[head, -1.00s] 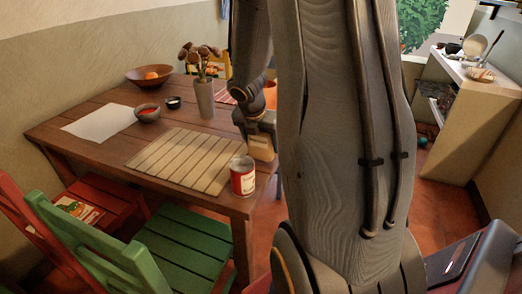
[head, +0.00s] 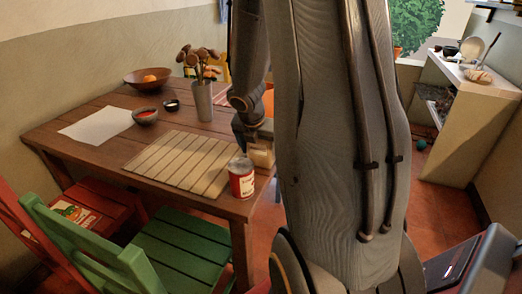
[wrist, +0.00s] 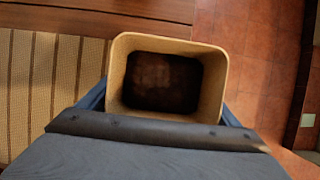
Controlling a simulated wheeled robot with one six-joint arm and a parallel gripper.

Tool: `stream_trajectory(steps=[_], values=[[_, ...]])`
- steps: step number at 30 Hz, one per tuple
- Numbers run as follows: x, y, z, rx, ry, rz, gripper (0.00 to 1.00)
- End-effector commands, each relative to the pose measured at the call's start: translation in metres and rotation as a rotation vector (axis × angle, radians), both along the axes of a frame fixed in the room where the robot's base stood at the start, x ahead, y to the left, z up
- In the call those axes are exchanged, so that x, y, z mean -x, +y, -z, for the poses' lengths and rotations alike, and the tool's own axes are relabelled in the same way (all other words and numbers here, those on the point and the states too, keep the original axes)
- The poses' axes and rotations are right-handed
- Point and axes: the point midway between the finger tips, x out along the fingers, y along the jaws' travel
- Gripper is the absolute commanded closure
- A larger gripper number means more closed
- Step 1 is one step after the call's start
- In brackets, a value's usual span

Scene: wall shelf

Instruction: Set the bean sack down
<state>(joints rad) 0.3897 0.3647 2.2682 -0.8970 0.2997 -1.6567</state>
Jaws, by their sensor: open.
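The bean sack (wrist: 212,98) is a beige, open-topped bag with dark beans inside, upright in the middle of the wrist view. In the head view the sack (head: 262,157) shows as a small pale patch by the table's right edge, partly hidden by my arm. My gripper (wrist: 163,103) is open, with a blue-grey finger on each side of the sack. In the head view my gripper (head: 255,133) is just above the sack. I cannot tell whether the fingers touch it, and its base contact is hidden.
The wooden table (head: 105,155) holds a slatted mat (head: 180,160), a red-and-white can (head: 241,178) close to the sack, a vase (head: 203,100), bowls and white paper (head: 95,124). Red and green chairs (head: 185,245) stand in front. Tiled floor (wrist: 265,75) lies right of the sack.

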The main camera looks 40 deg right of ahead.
Motion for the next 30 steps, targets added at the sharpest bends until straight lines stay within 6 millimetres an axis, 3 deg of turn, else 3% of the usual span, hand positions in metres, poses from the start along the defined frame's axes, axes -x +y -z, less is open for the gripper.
stream_trajectory(steps=[5, 19, 26, 30], values=[[0.002, 0.004, -0.017, 0.001, -0.002, -0.002, 0.15], [0.019, 0.033, -0.099, 0.002, -0.003, -0.001, 0.15], [0.024, 0.041, -0.113, -0.005, -0.005, 0.014, 0.15], [0.031, 0.059, -0.110, -0.057, -0.038, 0.151, 0.15]])
